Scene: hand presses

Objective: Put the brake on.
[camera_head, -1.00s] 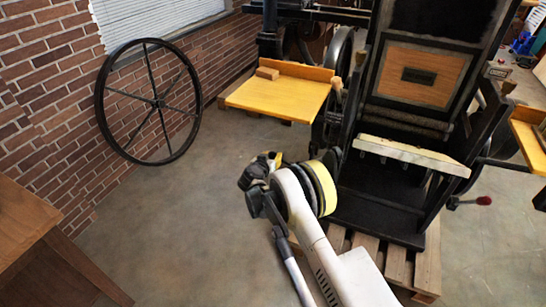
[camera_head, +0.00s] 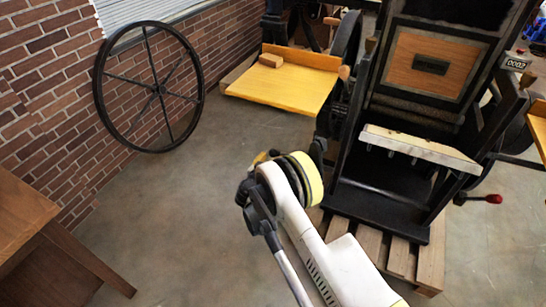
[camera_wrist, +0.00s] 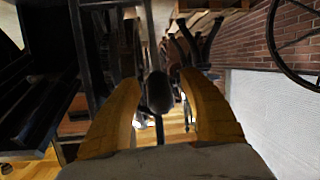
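My gripper (camera_wrist: 158,77) has its two yellow fingers spread apart in the wrist view. A dark oval knob (camera_wrist: 158,93) shows between the fingers; I cannot tell whether they touch it. In the head view my gripper (camera_head: 262,158) is mostly hidden behind my wrist, left of the black hand press (camera_head: 385,205). A lever with a red tip (camera_head: 493,199) sticks out low at the press's right side. A wooden knob (camera_head: 345,72) stands by the yellow board. No part is marked as the brake, so I cannot tell which handle it is.
A yellow board (camera_head: 285,92) bearing a small wooden block (camera_head: 271,60) juts out behind my gripper. A pallet (camera_head: 400,262) lies under the press. A big spoked wheel (camera_head: 101,85) stands against the brick wall. A wooden table (camera_head: 22,212) is at left. The floor between is clear.

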